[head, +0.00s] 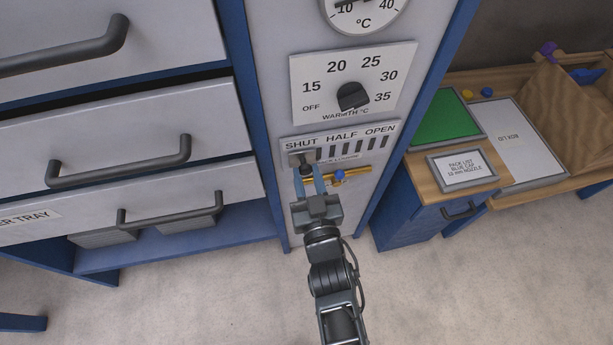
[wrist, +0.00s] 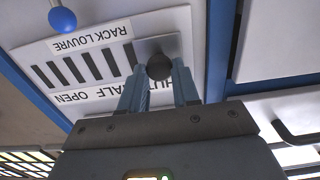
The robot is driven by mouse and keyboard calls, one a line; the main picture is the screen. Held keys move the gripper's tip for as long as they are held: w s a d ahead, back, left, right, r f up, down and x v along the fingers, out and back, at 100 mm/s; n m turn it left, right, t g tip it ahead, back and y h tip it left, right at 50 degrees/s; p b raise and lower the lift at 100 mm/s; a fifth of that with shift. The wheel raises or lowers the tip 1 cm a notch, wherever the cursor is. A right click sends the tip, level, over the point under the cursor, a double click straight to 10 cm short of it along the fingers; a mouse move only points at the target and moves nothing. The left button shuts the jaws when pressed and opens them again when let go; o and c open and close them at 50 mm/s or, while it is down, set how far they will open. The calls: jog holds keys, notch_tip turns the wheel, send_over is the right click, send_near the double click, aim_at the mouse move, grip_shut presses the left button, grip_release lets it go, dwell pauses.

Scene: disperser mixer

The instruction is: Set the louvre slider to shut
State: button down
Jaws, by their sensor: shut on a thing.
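The louvre panel (head: 386,129) carries the words SHUT, HALF and OPEN above a row of dark slots; it also shows upside down in the wrist view (wrist: 80,95). The louvre slider, a grey plate (head: 298,159) with a dark round knob (wrist: 159,67), stands at the left end of the panel, under SHUT. In the wrist view the plate covers part of that word. My gripper (head: 308,180) is shut on the knob, with its blue-grey fingers on either side of it (wrist: 158,82). The fingers partly hide the knob in the head view.
A yellow bar with a blue ball (head: 340,175) sits just below the panel, right of my fingers. The warmth dial (head: 352,97) is above. Drawers with dark handles (head: 120,165) are at left; a wooden bench (head: 425,178) is at right.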

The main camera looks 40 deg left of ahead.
jog(key=c, duration=0.8)
grip_release()
jog(key=shift+s+a, duration=0.15)
jog(key=shift+s, duration=0.1)
jog(key=v, duration=0.7)
jog(key=shift+s+d, duration=0.2)
jog(key=shift+d, duration=0.15)
